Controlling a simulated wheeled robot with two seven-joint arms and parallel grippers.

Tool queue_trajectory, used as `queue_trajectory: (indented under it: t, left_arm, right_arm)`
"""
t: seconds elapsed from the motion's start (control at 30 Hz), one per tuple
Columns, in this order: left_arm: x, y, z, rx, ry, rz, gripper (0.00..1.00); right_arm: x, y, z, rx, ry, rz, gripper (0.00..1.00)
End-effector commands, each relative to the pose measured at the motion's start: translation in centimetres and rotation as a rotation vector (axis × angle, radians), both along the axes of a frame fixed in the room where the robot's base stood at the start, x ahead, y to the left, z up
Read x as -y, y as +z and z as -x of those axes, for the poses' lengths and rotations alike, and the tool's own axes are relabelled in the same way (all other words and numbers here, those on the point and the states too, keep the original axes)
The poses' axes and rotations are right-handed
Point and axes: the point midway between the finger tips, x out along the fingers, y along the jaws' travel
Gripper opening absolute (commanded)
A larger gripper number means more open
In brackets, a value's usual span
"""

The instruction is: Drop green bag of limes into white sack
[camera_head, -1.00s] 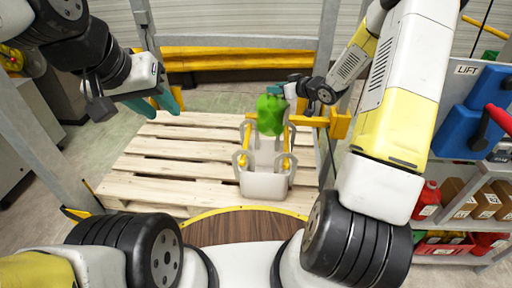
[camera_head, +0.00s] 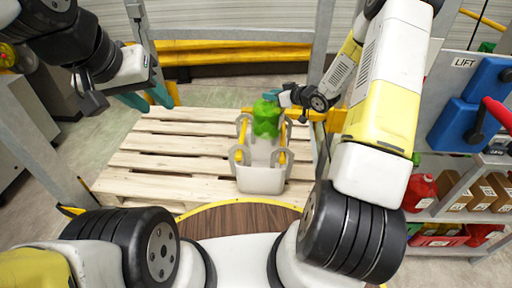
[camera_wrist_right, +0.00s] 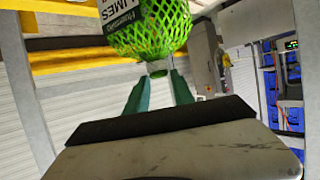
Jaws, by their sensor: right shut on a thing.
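The green net bag of limes (camera_head: 266,118) hangs from my right gripper (camera_head: 272,96) over the back part of the white sack. In the right wrist view the bag (camera_wrist_right: 150,30) fills the top, and the teal fingers (camera_wrist_right: 158,80) are closed on its end. The white sack (camera_head: 262,181) stands upright and open on the pallet, its rim held by a frame with yellow bars. Whether the bag's lower end is inside the mouth, I cannot tell. My left gripper (camera_head: 146,98) is empty, fingers apart, above the pallet's far left.
The wooden pallet (camera_head: 150,160) has free room left of the sack. A yellow barrier (camera_head: 230,52) runs behind. Grey posts stand at both sides.

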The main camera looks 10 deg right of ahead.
Motion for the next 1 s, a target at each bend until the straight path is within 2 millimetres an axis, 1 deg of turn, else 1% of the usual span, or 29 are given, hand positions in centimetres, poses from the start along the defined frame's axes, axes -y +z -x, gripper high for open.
queue_trajectory:
  t: [0.1,0.13,0.23,0.57,0.67,0.77,0.83,0.9,1.0]
  left_arm:
    - [0.0,0.0,0.0,0.0,0.0,0.0,0.36]
    - [0.0,0.0,0.0,0.0,0.0,0.0,0.36]
    - [0.0,0.0,0.0,0.0,0.0,0.0,0.36]
    - [0.0,0.0,0.0,0.0,0.0,0.0,0.36]
    - [0.0,0.0,0.0,0.0,0.0,0.0,0.36]
    - [0.0,0.0,0.0,0.0,0.0,0.0,0.36]
    - [0.0,0.0,0.0,0.0,0.0,0.0,0.36]
    - [0.0,0.0,0.0,0.0,0.0,0.0,0.36]
    - [0.0,0.0,0.0,0.0,0.0,0.0,0.36]
  right_arm:
    - [0.0,0.1,-0.1,0.003,0.0,-0.001,0.0]
    - [0.0,0.2,-0.1,0.003,0.0,-0.001,0.35]
    - [0.0,0.1,-0.1,0.003,0.0,-0.001,0.55]
    - [0.0,0.1,0.0,-0.002,0.0,0.001,0.55]
    - [0.0,0.8,0.0,0.001,-0.001,0.001,0.55]
    - [0.0,2.5,0.0,0.005,0.001,0.002,0.55]
    - [0.0,4.0,-0.1,0.005,0.0,0.003,0.55]
    - [-0.5,3.8,2.0,-0.003,0.001,-0.001,0.55]
    - [-1.0,4.0,4.5,-0.003,0.0,-0.002,0.55]
